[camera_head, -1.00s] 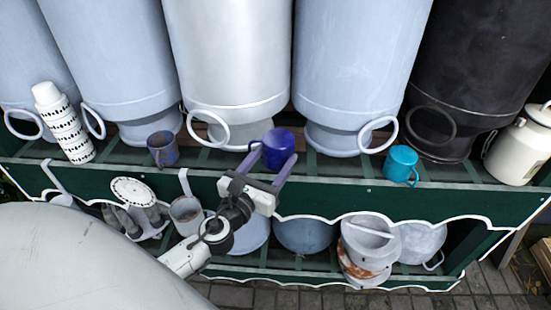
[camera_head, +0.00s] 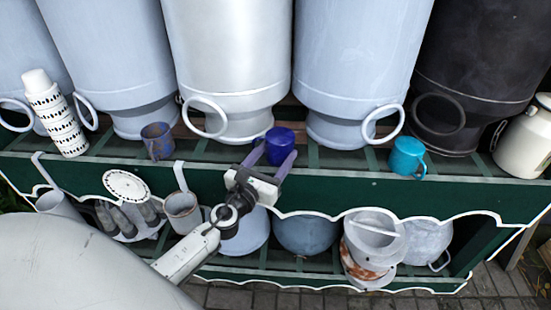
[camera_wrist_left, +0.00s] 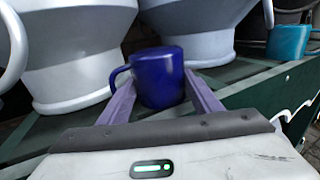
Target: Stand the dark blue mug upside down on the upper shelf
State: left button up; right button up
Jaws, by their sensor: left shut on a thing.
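The dark blue mug (camera_head: 280,146) is at the front of the upper shelf (camera_head: 330,159), in front of the silver churn. Its closed base faces up, so it is upside down and looks about upright. It also shows in the left wrist view (camera_wrist_left: 159,80), with its handle to the left. My left gripper (camera_head: 270,158) is shut on the mug, one finger on each side, reaching in from the front. My right gripper is not in view.
Large churns (camera_head: 232,60) stand close behind the mug. A speckled blue mug (camera_head: 157,141) is to the left, beyond it a cup stack (camera_head: 58,122). A turquoise mug (camera_head: 407,157) is to the right. Shelf slats between the mugs are free. Pots (camera_head: 370,245) fill the lower shelf.

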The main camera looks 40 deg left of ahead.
pick_arm(q)
jog(key=o, duration=1.3)
